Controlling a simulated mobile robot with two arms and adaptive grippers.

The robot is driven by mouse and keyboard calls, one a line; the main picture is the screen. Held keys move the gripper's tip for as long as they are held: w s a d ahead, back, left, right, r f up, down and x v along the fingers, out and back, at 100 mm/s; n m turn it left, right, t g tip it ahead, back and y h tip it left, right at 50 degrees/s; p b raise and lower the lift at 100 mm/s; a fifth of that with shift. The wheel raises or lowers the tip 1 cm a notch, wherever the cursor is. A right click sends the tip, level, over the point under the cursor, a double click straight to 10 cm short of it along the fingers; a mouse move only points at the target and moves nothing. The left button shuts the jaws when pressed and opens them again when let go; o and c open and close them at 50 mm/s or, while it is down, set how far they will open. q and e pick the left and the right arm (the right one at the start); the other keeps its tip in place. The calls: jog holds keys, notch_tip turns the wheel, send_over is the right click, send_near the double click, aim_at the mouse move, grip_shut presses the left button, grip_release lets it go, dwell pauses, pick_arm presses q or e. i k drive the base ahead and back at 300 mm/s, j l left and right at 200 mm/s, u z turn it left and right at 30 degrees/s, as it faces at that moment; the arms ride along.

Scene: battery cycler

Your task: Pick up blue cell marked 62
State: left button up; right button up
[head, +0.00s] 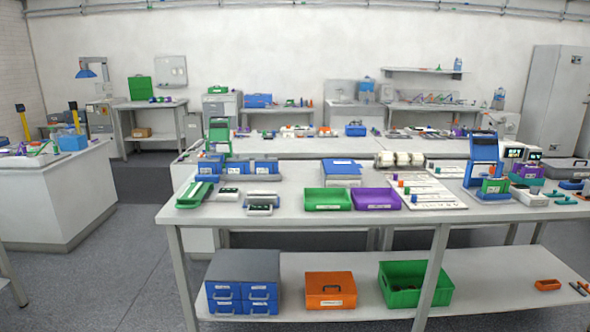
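Several small coloured cells stand in a slanting row on a white sheet (436,201) on the near workbench, right of the purple tray. A small blue piece (400,183) seems to stand in this row, but no number can be read at this size. I cannot tell which cell is marked 62. Neither of my grippers shows in the head view.
A green tray (328,206) and a purple tray (376,206) sit left of the sheet. A blue device (484,148) stands right of it. The workbench (280,225) has bare front edge. Blue drawers (243,266), an orange case (330,303) and a green crate (437,290) fill the lower shelf.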

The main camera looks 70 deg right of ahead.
aim_at(204, 168)
jog(key=z, duration=1.95)
